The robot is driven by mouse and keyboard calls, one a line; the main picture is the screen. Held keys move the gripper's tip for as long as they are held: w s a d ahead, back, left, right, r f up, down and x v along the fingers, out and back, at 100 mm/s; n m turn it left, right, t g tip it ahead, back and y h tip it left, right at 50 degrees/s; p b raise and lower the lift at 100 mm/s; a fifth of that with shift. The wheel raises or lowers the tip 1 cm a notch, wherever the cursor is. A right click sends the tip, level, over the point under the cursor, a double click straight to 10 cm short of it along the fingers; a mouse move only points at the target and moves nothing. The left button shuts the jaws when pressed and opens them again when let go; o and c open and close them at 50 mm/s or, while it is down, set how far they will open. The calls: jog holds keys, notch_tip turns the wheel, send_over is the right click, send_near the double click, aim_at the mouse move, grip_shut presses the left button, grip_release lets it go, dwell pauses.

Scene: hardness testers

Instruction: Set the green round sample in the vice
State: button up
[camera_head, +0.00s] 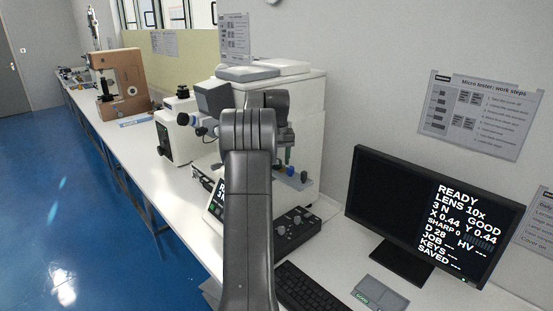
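My arm rises through the middle of the view, and its dark wrist part (270,99) reaches in front of the white micro tester (308,105). My gripper's fingers cannot be made out against the tester, so I cannot tell whether they hold anything. A small greenish part (287,156) shows below the wrist, above a blue knob (291,171); I cannot tell whether it is the sample or part of the tester. The vice cannot be clearly made out; my arm hides much of the tester's stage. No green round sample can be clearly identified.
A monitor (375,205) reads READY, LENS 10x. A keyboard (307,289), a control box (291,231) and a grey tray with a green label (381,291) are on the white bench (166,207). A brown tester (121,75) stands farther left. The blue floor (60,215) is clear.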

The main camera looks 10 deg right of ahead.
notch_tip(320, 180, up, 12)
jog(key=s, duration=0.1)
jog(key=shift+s, duration=0.2)
dwell(0.4)
